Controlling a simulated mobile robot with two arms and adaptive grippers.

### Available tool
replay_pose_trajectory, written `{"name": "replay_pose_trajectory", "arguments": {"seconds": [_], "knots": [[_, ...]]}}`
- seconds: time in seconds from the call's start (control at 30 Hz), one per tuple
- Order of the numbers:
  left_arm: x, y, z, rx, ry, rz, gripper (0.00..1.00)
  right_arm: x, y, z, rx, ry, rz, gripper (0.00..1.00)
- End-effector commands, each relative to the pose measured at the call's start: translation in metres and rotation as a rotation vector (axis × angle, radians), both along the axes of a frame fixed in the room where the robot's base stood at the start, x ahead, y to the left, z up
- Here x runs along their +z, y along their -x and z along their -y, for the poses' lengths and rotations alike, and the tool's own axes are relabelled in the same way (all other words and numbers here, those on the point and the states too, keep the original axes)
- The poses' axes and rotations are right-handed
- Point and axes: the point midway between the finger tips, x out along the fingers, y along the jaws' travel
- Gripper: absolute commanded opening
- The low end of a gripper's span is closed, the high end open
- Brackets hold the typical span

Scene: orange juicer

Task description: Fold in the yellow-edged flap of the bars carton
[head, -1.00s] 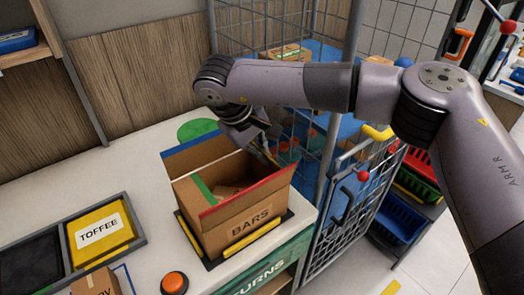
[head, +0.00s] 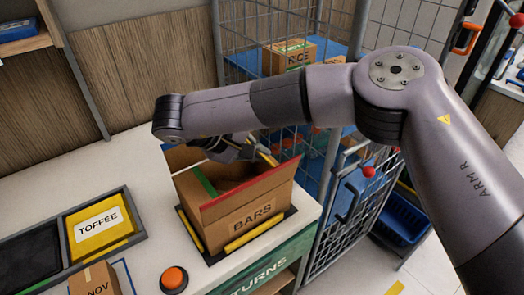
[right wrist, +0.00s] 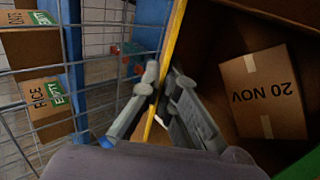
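The bars carton (head: 250,215) stands open on the counter, its red-edged flap (head: 250,182) toward me and its green-edged flap (head: 205,183) at the left. The yellow-edged flap (head: 267,156) is at the carton's right side, partly behind my right gripper (head: 255,152). In the right wrist view its yellow edge (right wrist: 172,45) runs between the two fingers of my right gripper (right wrist: 160,85). The fingertips are close together, one on each side of the flap. A small box marked 20 NOV (right wrist: 262,90) lies inside the carton. My left gripper is out of view.
A wire cage (head: 335,175) with a rice carton (head: 290,57) stands close to the right of the carton. A toffee tray (head: 98,228), a small box (head: 95,280) and an orange button (head: 174,279) are at the front left. My right arm hides the carton's back.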

Motion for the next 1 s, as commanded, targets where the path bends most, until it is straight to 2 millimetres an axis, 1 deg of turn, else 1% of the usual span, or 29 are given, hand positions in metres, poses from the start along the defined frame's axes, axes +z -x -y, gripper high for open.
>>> {"name": "replay_pose_trajectory", "arguments": {"seconds": [0.1,0.4,0.93,1.0], "knots": [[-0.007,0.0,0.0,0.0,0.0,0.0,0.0,-0.004,0.002,-0.003,0.003,0.065,0.043,0.0],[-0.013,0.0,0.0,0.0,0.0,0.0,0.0,-0.009,0.004,-0.006,0.001,0.163,0.108,0.0],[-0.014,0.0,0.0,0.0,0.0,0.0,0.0,-0.009,0.004,-0.005,0.0,0.182,0.121,0.0],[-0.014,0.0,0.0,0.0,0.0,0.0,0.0,-0.009,0.004,-0.005,-0.001,0.182,0.12,0.06]]}}
